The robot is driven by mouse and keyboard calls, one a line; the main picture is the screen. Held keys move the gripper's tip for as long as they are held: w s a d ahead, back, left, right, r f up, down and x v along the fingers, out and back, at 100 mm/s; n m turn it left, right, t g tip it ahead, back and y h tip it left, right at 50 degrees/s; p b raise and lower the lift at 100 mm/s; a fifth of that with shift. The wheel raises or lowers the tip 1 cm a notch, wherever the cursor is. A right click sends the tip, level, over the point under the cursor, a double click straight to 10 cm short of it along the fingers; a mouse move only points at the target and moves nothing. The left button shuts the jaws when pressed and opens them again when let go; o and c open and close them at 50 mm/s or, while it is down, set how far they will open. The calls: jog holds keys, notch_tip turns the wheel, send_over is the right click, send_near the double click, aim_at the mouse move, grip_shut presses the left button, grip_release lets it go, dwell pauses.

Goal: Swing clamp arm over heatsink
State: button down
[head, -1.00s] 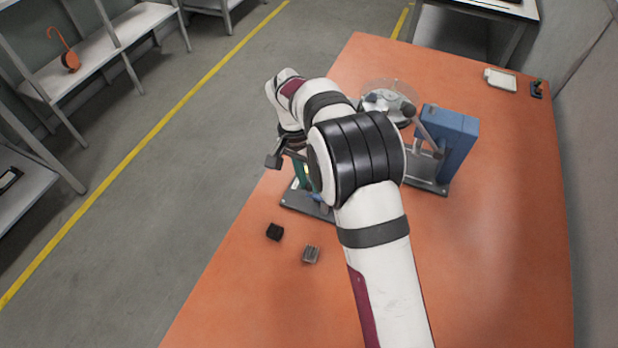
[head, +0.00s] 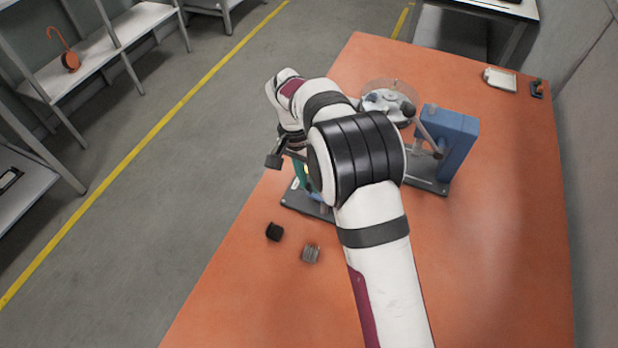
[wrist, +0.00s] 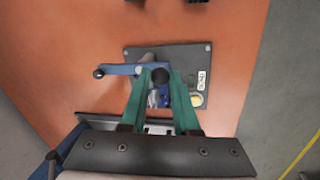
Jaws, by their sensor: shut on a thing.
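My gripper (wrist: 161,80) has two green fingers. A blue clamp arm (wrist: 122,69) runs left from near the knob and ends in a small black tip (wrist: 98,73) past the plate's left edge. A grey post stands beside the arm. In the head view a grey finned block (head: 311,254), which looks like a heatsink, and a black block (head: 274,231) lie on the table. Whether a heatsink sits in the fixture is hidden by my fingers.
The orange table (head: 500,230) is clear at the right and front. A blue press-like stand (head: 455,140) and a round clear dish (head: 385,95) stand beyond my arm. A white tray (head: 500,79) lies at the far right corner. Shelves stand across the floor at left.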

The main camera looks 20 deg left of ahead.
jog(key=shift+s+r, duration=0.1)
dwell(0.4)
jog(key=shift+s+d+n+t+y, duration=0.3)
jog(key=shift+s+d+n+t, duration=0.25)
jog(key=shift+n, duration=2.4)
jog(key=shift+s+d+n+t+y, duration=0.3)
jog(key=shift+s+d+n, duration=0.4)
jog(key=shift+n, duration=2.3)
jog(key=shift+s+d+n+t+y, duration=0.3)
jog(key=shift+s+d+n+t, duration=0.25)
jog(key=shift+n, duration=2.4)
jog(key=shift+s+d, duration=0.1)
jog(key=shift+d, duration=0.1)
jog(key=c, duration=0.7)
grip_release()
jog(key=shift+o, duration=0.2)
